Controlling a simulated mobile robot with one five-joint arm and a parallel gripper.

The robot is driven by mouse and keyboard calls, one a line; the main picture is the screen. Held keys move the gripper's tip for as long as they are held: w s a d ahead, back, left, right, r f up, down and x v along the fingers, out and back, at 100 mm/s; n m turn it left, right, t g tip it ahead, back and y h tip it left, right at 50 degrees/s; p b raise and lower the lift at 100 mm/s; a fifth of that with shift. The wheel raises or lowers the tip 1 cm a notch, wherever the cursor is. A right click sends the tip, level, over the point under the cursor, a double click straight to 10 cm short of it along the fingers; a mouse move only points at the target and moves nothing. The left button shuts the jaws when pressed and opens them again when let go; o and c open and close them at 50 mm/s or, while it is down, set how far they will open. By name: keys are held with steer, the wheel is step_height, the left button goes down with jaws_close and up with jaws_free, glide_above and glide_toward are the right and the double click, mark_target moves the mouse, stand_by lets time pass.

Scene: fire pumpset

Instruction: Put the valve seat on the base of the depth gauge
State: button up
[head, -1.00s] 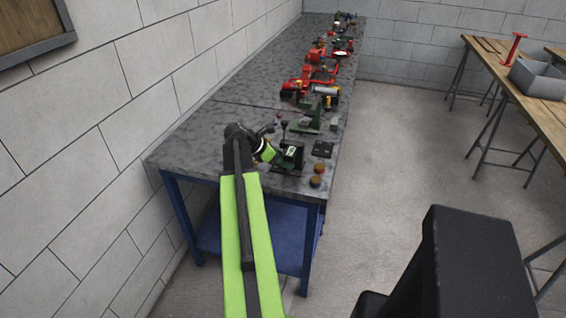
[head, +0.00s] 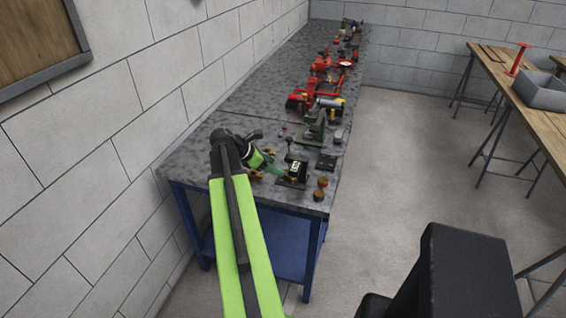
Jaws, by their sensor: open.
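My gripper (head: 274,170) hangs low over the near end of the grey bench, open, with no object visible between its fingers. Just right of its fingertips stands a small black device with a light-marked face on a flat dark base (head: 292,181); it looks like the depth gauge, but it is too small to be sure. Two small brown-brass round pieces, an upper one (head: 321,182) and a lower one (head: 318,195), sit at the bench's right edge. Another brassy bit (head: 257,175) shows beside my gripper, partly hidden. I cannot tell which piece is the valve seat.
A dark flat block (head: 327,161) and a green device (head: 315,130) stand behind. Red pump parts (head: 318,92) crowd the far bench (head: 240,103). A block wall borders the left side.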

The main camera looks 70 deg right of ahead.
steer(key=p+v, duration=0.1)
steer(key=v, duration=0.2)
steer(key=w+a+f+m+t+y, duration=0.1)
steer(key=w+a+f+m+t, duration=0.1)
steer(key=w+a, duration=0.85)
steer(key=w+a+f+m+t+y, duration=0.1)
steer(key=w+a+f+m+t, duration=0.15)
steer(key=w+a, duration=0.8)
steer(key=w+a+f+m+y, duration=0.1)
steer(key=w+a+m+y, duration=0.1)
steer(key=a, duration=1.7)
steer(key=w+a+f+m+t+y, duration=0.1)
steer(key=w+a+m+y, duration=0.1)
steer(key=a, duration=1.8)
steer(key=shift+w+a+f+m+y, duration=0.15)
steer(key=shift+w+f+m+y, duration=0.15)
steer(key=shift+w+m, duration=0.4)
steer(key=shift+w+t, duration=0.15)
steer(key=shift+t, duration=0.1)
